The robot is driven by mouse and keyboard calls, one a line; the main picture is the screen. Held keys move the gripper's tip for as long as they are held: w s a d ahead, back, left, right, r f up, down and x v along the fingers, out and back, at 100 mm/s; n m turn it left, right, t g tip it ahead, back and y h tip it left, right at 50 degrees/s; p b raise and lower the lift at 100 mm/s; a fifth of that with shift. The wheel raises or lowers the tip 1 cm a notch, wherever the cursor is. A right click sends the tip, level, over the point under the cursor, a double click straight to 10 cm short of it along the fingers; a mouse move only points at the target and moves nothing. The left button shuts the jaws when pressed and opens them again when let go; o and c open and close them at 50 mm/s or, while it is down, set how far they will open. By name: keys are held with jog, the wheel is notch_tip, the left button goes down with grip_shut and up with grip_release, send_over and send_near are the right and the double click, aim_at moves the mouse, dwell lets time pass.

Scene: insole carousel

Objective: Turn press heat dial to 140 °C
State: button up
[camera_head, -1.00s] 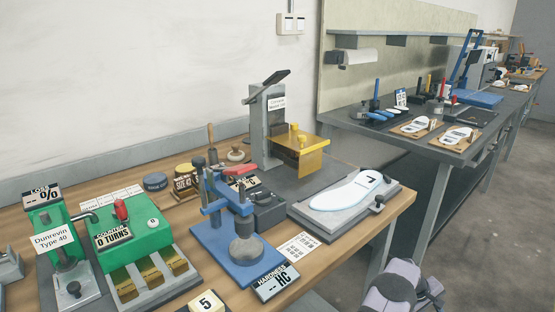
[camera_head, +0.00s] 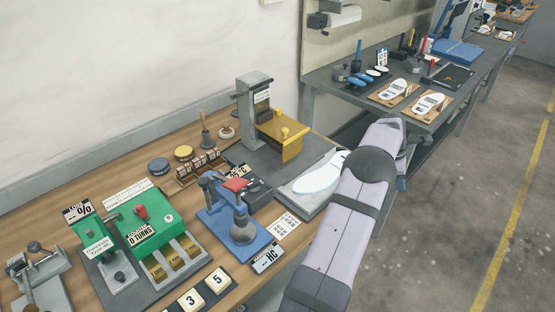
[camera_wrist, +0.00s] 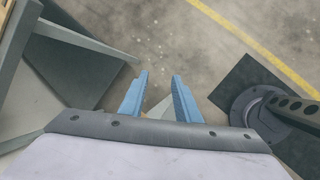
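No heat dial can be made out clearly. A dark box (camera_head: 252,190) with a partly covered card ending in "C" stands behind the blue hardness stand (camera_head: 225,225) on the near wooden bench. A blue framed machine with a flat blue plate (camera_head: 459,51) stands on the farther grey bench; no dial shows on it. My gripper (camera_wrist: 160,74) is open and empty in the wrist view, its two blue fingers apart over bare floor. In the head view my arm rises in front of the near bench's right end, and the gripper is mostly hidden behind it.
The green counter machine (camera_head: 150,225) and a grey stand with a yellow guard (camera_head: 280,140) are on the near bench. A white insole (camera_head: 318,177) lies partly behind my arm. Open floor (camera_head: 450,210) lies to the right.

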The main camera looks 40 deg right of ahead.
jog(key=w+a+r+n+t+y+p, duration=0.1)
jog(key=w+a+r+n+p, duration=0.1)
jog(key=w+a, duration=0.2)
jog(key=w+a+r+n+y+p, duration=0.1)
jog(key=w+a+r+n+p, duration=0.1)
jog(key=w+a+r+n, duration=0.1)
jog(key=w+a+r+n+t+y+p, duration=0.1)
jog(key=w+a+r+n+y+p, duration=0.1)
jog(key=w+a, duration=0.4)
jog(key=shift+r+n+t+p, duration=0.3)
jog(key=shift+r+n, duration=0.25)
jog(key=shift+n, duration=0.05)
jog(key=w+a+r+n+y+p, duration=0.2)
jog(key=w+a+r+y, duration=0.1)
jog(key=w+a, duration=0.75)
jog(key=y+p, duration=0.1)
jog(key=y, duration=0.1)
send_near(253, 183)
jog(key=shift+p+x, duration=1.65)
jog(key=shift+x, duration=2.3)
jog(key=shift+d, duration=0.1)
grip_shut()
